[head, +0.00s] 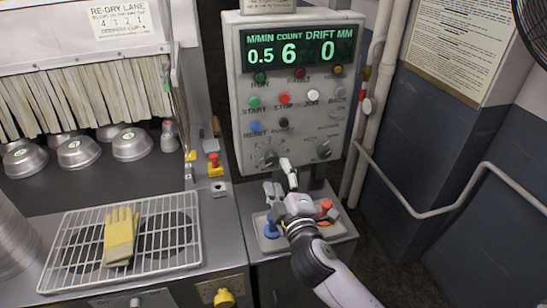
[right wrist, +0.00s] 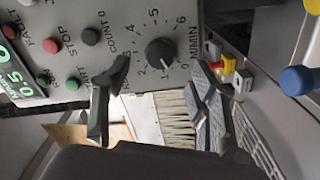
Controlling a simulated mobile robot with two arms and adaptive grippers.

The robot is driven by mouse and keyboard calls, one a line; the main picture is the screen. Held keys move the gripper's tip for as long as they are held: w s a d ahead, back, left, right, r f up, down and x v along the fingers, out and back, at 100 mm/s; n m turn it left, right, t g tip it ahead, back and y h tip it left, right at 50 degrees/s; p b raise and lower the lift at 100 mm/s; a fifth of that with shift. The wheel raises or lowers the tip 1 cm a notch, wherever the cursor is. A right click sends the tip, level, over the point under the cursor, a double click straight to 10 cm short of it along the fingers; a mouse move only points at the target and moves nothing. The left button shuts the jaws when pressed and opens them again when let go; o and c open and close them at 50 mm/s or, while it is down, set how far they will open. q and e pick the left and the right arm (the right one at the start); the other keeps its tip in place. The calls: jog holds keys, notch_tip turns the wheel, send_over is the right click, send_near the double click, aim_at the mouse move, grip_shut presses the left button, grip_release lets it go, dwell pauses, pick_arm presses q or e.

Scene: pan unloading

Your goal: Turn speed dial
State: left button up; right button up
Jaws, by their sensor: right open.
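The speed dial (head: 269,158) is a dark round knob at the lower left of the grey control panel (head: 240,100). In the right wrist view the dial (right wrist: 160,51) shows a ring of numbers and the lettering M/MIN. The panel display (head: 298,50) reads 0.5 M/MIN, count 6, drift 0. My right gripper (head: 278,176) is open just below and in front of the dial. In the right wrist view its fingers (right wrist: 161,72) are spread to both sides of the dial, with nothing between them; whether they touch it I cannot tell. My left gripper is not in view.
A second dial (head: 323,150) sits to the right, with coloured buttons (head: 284,98) above. Below the panel is a small tray (head: 345,226) with blue and red items.

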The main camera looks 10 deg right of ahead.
aim_at(273, 162)
jog(key=w+p, duration=0.1)
jog(key=w, duration=0.5)
jog(key=shift+w+a, duration=0.1)
jog(key=shift+a, duration=0.05)
jog(key=shift+c, duration=0.6)
jog(key=c, duration=1)
jog(key=shift+r+n+p, duration=0.15)
jog(key=shift+n+p, duration=0.6)
jog(key=shift+n, duration=0.45)
jog(key=shift+c, duration=0.2)
jog(key=shift+n+p, duration=0.3)
jog(key=shift+n, duration=0.8)
jog(key=o, duration=1.2)
jog(key=shift+c, duration=0.2)
